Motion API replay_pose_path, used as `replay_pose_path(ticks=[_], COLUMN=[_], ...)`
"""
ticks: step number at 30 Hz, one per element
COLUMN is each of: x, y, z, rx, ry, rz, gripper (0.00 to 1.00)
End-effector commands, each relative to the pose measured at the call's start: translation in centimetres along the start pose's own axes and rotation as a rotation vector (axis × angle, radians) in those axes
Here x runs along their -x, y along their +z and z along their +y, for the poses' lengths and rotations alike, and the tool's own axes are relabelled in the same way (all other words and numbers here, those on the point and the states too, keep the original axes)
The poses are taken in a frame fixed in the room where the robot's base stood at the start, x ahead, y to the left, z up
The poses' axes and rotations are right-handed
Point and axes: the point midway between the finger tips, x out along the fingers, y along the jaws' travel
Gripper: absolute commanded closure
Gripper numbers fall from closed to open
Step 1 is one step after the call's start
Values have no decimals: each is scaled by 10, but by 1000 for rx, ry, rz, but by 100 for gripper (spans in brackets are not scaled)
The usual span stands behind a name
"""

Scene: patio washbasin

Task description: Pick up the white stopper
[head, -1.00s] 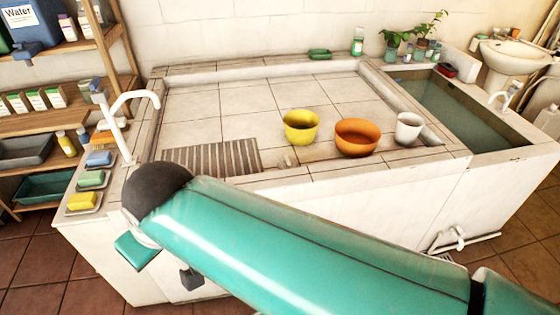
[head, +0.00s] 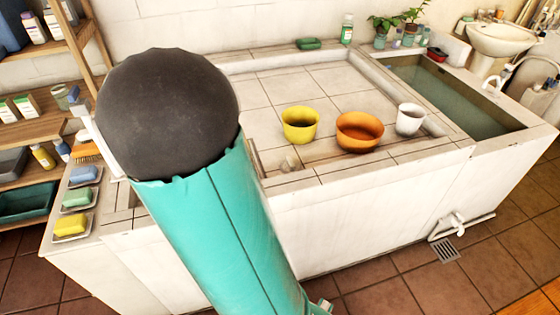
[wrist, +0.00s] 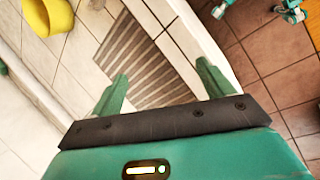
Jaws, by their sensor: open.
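A small pale knob-like object (head: 289,163), which looks like the white stopper, sits near the front rim of the tiled basin, just left of and in front of the yellow bowl (head: 300,125). It is too small to make out well. My gripper (wrist: 162,78) is open and empty in the wrist view, above the ribbed grating (wrist: 147,58). The yellow bowl also shows at the top left of the wrist view (wrist: 48,16). In the head view my arm hides the gripper and the grating.
An orange bowl (head: 359,132) and a white cup (head: 410,119) stand right of the yellow bowl. Soap dishes (head: 74,227) line the left ledge. A water-filled trough (head: 447,97) is at the right. The basin's back middle is clear.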

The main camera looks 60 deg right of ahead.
Motion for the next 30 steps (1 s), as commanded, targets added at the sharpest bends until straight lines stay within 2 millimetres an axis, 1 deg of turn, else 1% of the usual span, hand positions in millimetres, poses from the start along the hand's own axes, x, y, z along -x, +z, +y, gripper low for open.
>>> replay_pose_path(ticks=[1,2,3,5,6,11,12,14,15,18,22,24,28,30], x=[-20,-31,-46,-67,-81,-139,-153,-174,-188,-218,-246,-255,-264,-270], y=[0,1,3,6,8,21,25,32,36,46,55,58,63,69], z=[12,20,30,44,53,89,98,110,117,134,148,153,158,161], rx=[27,45,70,110,138,257,291,341,375,460,546,575,596,597], ry=[9,17,25,38,46,71,76,80,82,87,86,86,85,83], rz=[-57,-88,-131,-195,-237,-414,-459,-528,-573,-677,-776,-809,-834,-835], gripper=[20,20,20,20,20,20,20,20,20,20,20,20,20,20])
